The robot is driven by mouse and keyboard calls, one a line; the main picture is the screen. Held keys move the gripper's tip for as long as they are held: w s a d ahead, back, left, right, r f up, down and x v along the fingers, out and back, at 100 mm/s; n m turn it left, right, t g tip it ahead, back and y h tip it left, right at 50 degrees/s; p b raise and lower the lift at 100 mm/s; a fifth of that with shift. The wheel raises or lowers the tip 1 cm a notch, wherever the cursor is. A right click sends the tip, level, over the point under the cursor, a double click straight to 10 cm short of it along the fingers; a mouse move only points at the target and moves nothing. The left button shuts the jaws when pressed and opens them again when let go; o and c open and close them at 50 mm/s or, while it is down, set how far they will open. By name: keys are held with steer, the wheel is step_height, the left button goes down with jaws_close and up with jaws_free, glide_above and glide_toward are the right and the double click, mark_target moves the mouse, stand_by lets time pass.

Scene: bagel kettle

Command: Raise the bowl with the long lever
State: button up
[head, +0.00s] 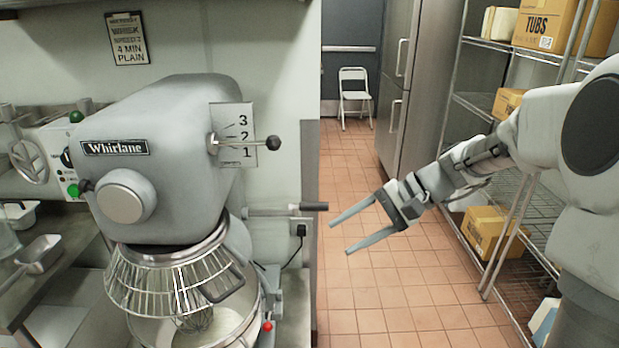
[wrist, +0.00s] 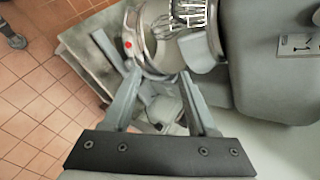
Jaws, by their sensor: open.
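The grey mixer (head: 165,150) stands at the left in the head view. Its pale bowl (head: 245,312) sits under the wire guard, with a whisk inside; it also shows at the top of the wrist view (wrist: 150,42). The long lever (head: 280,211) sticks out to the right from the mixer's side, about level, with a dark grip at its end. My gripper (head: 341,237) is open and empty, just right of and slightly below that grip in the picture, apparently apart from it. In the wrist view my gripper (wrist: 160,72) points toward the bowl; the lever is hard to make out there.
A shorter speed lever (head: 273,143) with a dark ball sits above, by the numbered plate. A red knob (head: 267,326) is beside the bowl. A wire shelf (head: 540,200) with boxes stands right.

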steer(key=w+d+f+m+t+y, duration=0.1)
steer(key=w+d+m+t+y, duration=0.3)
steer(key=w+d, duration=0.6)
steer(key=y, duration=0.1)
glide_toward(315, 207)
steer(key=shift+n, duration=0.3)
steer(key=x, duration=0.7)
steer(key=w+p+x, duration=0.1)
steer(key=x, duration=0.2)
steer(key=shift+f, duration=0.3)
jaws_close()
steer(key=shift+d, duration=0.1)
